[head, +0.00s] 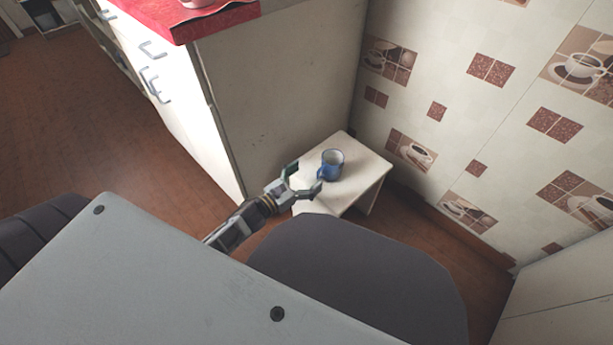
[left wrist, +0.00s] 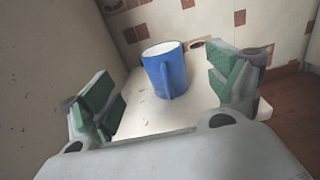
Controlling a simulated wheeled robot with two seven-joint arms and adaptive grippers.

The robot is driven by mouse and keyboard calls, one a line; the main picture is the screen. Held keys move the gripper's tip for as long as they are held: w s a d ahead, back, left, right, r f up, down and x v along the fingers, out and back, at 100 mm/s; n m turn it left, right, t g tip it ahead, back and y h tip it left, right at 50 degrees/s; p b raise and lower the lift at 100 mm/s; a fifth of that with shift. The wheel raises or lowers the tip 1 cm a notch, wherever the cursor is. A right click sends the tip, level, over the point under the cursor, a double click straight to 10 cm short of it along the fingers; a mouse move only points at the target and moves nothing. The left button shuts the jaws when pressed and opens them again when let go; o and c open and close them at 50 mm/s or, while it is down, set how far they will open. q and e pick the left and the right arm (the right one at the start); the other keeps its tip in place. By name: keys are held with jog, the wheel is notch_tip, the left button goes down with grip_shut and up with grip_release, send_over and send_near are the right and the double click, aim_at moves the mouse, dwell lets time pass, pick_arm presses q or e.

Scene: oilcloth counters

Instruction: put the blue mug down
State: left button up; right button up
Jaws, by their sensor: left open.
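The blue mug (head: 331,164) stands upright on a small white stool (head: 358,189) in the head view. In the left wrist view the mug (left wrist: 165,70) stands on the pale stool top (left wrist: 133,113), its handle turned toward the camera. My left gripper (head: 304,182) is open at the left edge of the stool, to the left of the mug. In the left wrist view its green-padded fingers (left wrist: 168,92) are spread wide, with the mug beyond and between them. Nothing is held in it. My right gripper is not in view.
A white cabinet (head: 270,90) with a red counter top (head: 215,18) stands left of the stool. A tiled wall (head: 450,70) with coffee-cup pictures rises behind and to the right. Brown floor (head: 90,120) lies open at the left.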

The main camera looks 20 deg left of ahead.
pick_arm(q)
jog(key=s+d+f+m+g+y, duration=0.1)
jog(key=s+d+f+m+g, duration=0.2)
jog(key=s+m, duration=0.3)
jog(key=s+d+f+m+g, duration=0.3)
jog(key=s+m, duration=0.3)
jog(key=m, duration=1)
jog(key=s+d+f+m+g+y, duration=0.1)
jog(key=s+d+f+m+g, duration=0.3)
jog(key=m, duration=0.7)
jog(key=shift+s+d+y, duration=0.25)
jog(key=shift+s+y, duration=0.05)
jog(key=shift+s, duration=0.9)
jog(key=shift+a, duration=0.15)
